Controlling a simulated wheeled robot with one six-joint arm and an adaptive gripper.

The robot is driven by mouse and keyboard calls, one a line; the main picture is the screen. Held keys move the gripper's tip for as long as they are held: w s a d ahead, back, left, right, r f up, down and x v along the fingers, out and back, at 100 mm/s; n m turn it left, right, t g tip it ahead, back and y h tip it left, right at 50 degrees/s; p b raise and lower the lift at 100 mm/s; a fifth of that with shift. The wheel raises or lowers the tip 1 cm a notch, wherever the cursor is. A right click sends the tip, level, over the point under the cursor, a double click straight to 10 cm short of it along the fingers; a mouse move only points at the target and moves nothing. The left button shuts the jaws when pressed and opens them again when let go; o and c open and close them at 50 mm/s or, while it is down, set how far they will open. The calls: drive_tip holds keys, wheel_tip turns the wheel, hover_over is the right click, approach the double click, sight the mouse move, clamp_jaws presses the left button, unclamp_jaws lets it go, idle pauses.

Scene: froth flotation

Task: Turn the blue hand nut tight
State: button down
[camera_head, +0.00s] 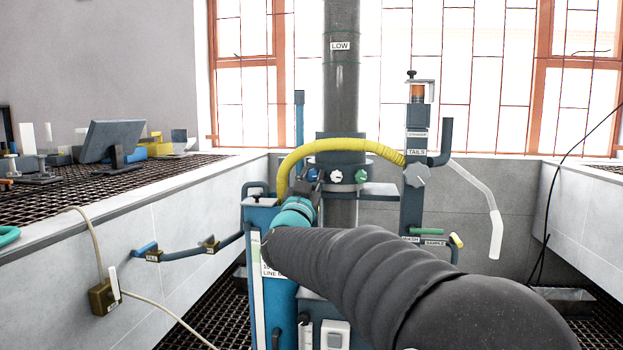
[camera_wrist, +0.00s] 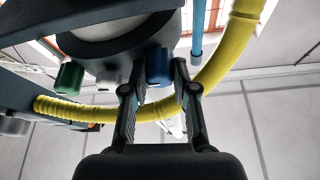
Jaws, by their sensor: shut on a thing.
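The blue hand nut (camera_wrist: 159,66) is on the underside edge of the round collar, between the two fingers of my gripper (camera_wrist: 158,72) in the wrist view. The fingers are shut on its sides. In the head view the blue nut (camera_head: 313,174) shows at the left of the collar (camera_head: 336,160), partly hidden by my gripper and arm. A white nut (camera_head: 336,177) and a green nut (camera_head: 361,176) sit to its right on the same collar. The wrist view shows the green nut (camera_wrist: 68,77) on the left. How far the blue nut is screwed in cannot be told.
A yellow hose (camera_head: 345,146) arches over the collar and passes close behind my fingers in the wrist view. The grey column (camera_head: 342,100) rises above the collar. The TAILS post (camera_head: 414,180) stands to the right, with a pale tube (camera_head: 480,190) beside it.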

drive_tip(key=shift+a+m, duration=0.1)
drive_tip(key=shift+m, duration=0.4)
drive_tip(key=m+g+h, duration=0.1)
drive_tip(key=m+h, duration=0.1)
drive_tip(key=m, duration=0.2)
drive_tip(key=shift+b, duration=0.35)
drive_tip(key=m+g+h, duration=0.1)
drive_tip(key=m, duration=0.2)
drive_tip(key=m+g+h, duration=0.1)
drive_tip(key=m, duration=0.2)
drive_tip(key=shift+a+r, duration=0.15)
drive_tip(key=shift+r, duration=0.05)
drive_tip(key=m+g+p, duration=0.2)
drive_tip(key=m, duration=0.3)
drive_tip(key=shift+r, duration=0.2)
drive_tip(key=m+g+p, duration=0.1)
drive_tip(key=m, duration=0.3)
drive_tip(key=shift+r+g+p, duration=0.1)
drive_tip(key=shift+g+p, duration=0.2)
drive_tip(key=shift+a, duration=0.1)
drive_tip(key=c, duration=0.9)
unclamp_jaws()
drive_tip(key=shift+a, duration=0.1)
drive_tip(key=shift+w, duration=0.1)
drive_tip(key=shift+d, duration=0.2)
